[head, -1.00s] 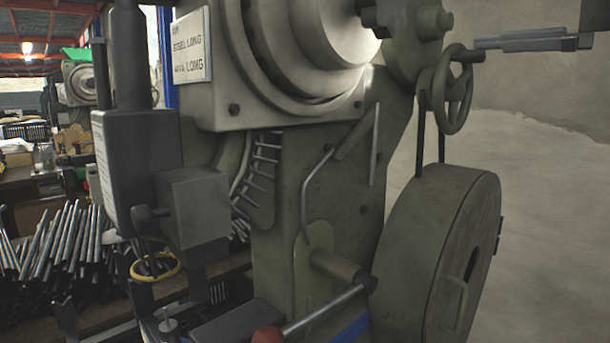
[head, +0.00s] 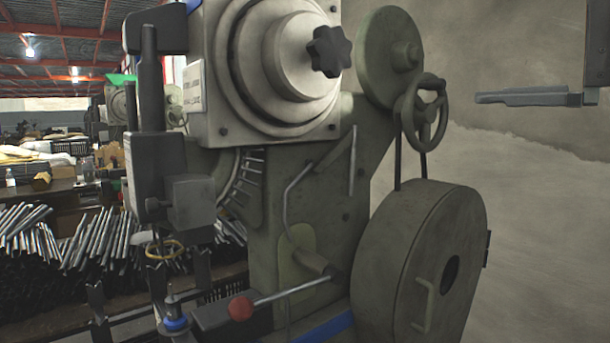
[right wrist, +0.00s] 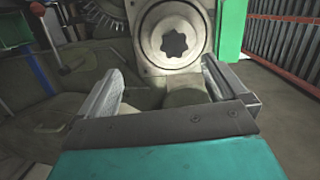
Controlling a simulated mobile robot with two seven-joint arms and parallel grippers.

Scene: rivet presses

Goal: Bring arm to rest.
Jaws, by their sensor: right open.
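My right gripper (right wrist: 160,88) is open and empty in the right wrist view, with its two fingers spread wide. Beyond the fingers is the grey rivet press (right wrist: 182,30) with its dark star-shaped knob (right wrist: 178,45). In the head view a finger of my right gripper (head: 537,96) shows at the upper right, in front of the bare wall and apart from the press. The press (head: 300,210) fills the middle of the head view, and its black star knob (head: 329,52) is at the top. My left gripper is not in view.
A red-knobbed lever (head: 241,307) sticks out at the press's lower front. A handwheel (head: 424,112) and a large round wheel housing (head: 415,270) are on its right side. Several metal rods (head: 95,240) are piled at left.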

